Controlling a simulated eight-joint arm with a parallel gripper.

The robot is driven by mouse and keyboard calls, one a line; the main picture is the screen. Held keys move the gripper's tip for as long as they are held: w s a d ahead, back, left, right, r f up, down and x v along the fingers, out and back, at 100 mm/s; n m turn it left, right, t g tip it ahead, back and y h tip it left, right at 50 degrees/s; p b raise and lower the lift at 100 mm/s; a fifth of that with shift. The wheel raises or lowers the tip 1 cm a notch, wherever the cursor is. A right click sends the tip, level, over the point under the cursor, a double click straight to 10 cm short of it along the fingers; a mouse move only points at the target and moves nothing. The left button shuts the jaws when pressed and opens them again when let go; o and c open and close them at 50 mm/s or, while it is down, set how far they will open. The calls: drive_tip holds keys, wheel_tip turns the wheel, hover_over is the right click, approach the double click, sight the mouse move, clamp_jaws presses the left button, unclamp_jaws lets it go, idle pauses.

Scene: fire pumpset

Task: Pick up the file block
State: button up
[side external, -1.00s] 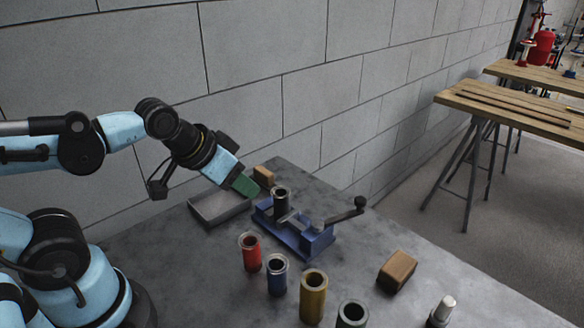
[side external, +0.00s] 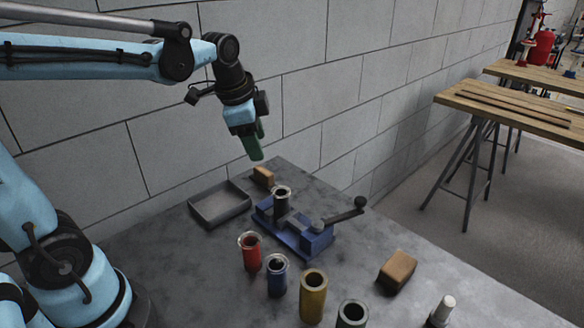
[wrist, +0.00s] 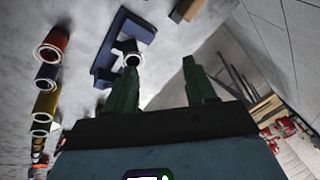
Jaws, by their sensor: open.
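Two brown blocks lie on the grey table in the side view: a small one (side external: 263,177) at the back behind the blue vise, and a larger one (side external: 397,270) at the front right. I cannot tell by looks which one is the file block. My gripper (side external: 256,145) has green fingers and hangs above the table's back edge, pointing down, above the small block and apart from it. In the wrist view the fingers of my gripper (wrist: 160,64) are spread with nothing between them.
A blue vise (side external: 310,241) with a crank handle holds a dark tube (side external: 281,203). A shallow grey tray (side external: 222,222) lies left of it. Red (side external: 249,253), blue (side external: 277,276), yellow (side external: 313,299) and dark (side external: 351,315) tubes stand in front. A block wall rises behind.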

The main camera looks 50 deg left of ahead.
drive_tip(key=w+a+f+m+g, duration=0.1)
drive_tip(key=w+a+m+g, duration=0.1)
drive_tip(key=w+a+m, duration=0.25)
drive_tip(key=m+g, duration=0.2)
drive_tip(key=m, duration=0.3)
hover_over(263, 170)
wheel_tip(263, 170, down, 4)
drive_tip(key=shift+h, duration=0.3)
wheel_tip(263, 170, down, 12)
drive_tip(key=shift+d+r, duration=0.1)
drive_tip(key=shift+r, duration=0.05)
clamp_jaws()
